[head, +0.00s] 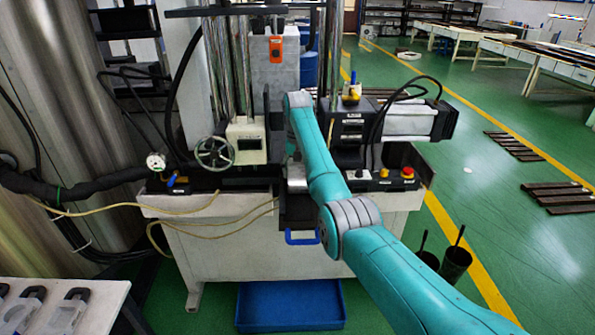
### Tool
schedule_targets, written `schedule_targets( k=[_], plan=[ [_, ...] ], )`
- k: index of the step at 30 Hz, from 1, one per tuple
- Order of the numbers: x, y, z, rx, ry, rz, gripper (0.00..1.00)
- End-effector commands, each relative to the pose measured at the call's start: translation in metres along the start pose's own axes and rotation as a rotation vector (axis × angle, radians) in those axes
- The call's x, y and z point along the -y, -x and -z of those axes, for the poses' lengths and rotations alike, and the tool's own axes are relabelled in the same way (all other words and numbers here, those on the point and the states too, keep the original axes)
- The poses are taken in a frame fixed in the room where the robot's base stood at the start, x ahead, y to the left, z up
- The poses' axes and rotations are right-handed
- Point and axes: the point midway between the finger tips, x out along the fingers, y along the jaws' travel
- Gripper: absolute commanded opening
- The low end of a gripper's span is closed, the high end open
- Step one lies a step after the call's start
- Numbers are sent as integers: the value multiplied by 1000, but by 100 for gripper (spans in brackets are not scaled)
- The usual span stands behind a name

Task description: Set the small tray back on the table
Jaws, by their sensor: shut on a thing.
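My teal arm reaches from the lower right to the front of the machine. My gripper (298,226) is a dark shape under the grey wrist, pointing down in front of the machine's white base. It is shut on a small blue piece that shows just below it, which I take for the small tray (302,240). Only a blue loop-like edge of it shows; the rest is hidden or too small to tell. It hangs clear of the floor. A white table (100,318) is at the lower left, partly out of view.
Several clear containers with black handles (68,310) stand on the white table. A large blue bin (290,306) lies on the floor below my gripper. The machine (225,245) has a handwheel (214,153) and hoses. Two dark cylinders (456,264) stand at right on open green floor.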

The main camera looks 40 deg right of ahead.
Motion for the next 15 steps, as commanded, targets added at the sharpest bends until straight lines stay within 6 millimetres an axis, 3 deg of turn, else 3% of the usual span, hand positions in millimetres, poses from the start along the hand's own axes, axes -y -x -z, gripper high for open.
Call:
schedule_targets(
  k=[9, 10, 13, 15],
  plan=[
    [0, -1, -1, -1, 0, 0, 26],
    [0, -1, -1, 0, 0, 0, 73],
    [0, -1, -1, 0, 0, 0, 98],
    [0, -1, -1, 0, 0, 0, 99]
  ],
)
